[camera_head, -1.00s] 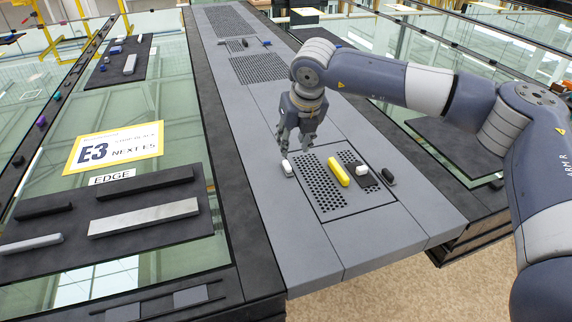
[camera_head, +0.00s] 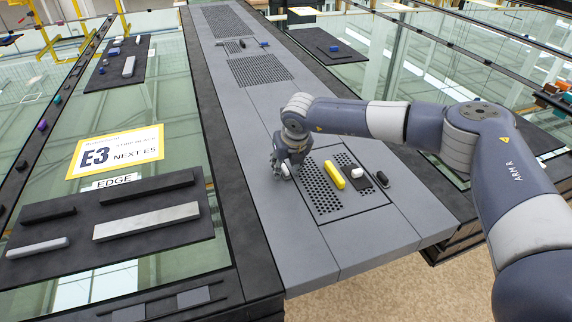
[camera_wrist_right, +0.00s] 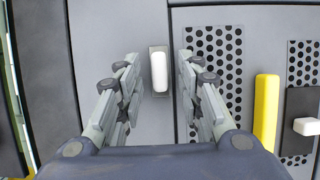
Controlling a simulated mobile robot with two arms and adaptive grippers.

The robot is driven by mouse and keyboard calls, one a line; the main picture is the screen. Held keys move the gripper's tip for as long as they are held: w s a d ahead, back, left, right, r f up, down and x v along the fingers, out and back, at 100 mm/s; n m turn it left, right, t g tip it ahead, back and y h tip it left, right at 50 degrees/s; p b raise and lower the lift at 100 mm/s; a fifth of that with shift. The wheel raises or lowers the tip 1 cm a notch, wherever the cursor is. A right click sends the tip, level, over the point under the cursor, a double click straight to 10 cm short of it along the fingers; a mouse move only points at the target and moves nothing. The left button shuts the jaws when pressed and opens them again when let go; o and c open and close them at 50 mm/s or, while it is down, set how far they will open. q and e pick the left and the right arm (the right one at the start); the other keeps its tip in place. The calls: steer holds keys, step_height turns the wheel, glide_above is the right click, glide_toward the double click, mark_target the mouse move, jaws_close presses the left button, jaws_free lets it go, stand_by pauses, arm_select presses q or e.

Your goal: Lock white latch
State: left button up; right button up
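A white latch (camera_wrist_right: 159,71) with a rounded bar handle on a narrow grey base lies at the left side of the perforated panel. In the head view the white latch (camera_head: 286,170) is partly hidden by my right gripper (camera_head: 287,167). In the right wrist view the right gripper (camera_wrist_right: 157,85) is open. Its fingers stand on either side of the latch, with a gap to it on both sides. A second white knob (camera_head: 358,173) sits on a dark plate at the panel's right; it also shows in the wrist view (camera_wrist_right: 306,126). My left gripper is not in view.
A yellow bar (camera_head: 334,175) stands on the perforated panel (camera_head: 318,197), right of the gripper. A black handle (camera_head: 381,178) is at the panel's right edge. Dark boards with grey and black bars (camera_head: 147,220) lie at the left. The front of the grey bench is clear.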

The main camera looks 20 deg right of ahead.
jaws_close()
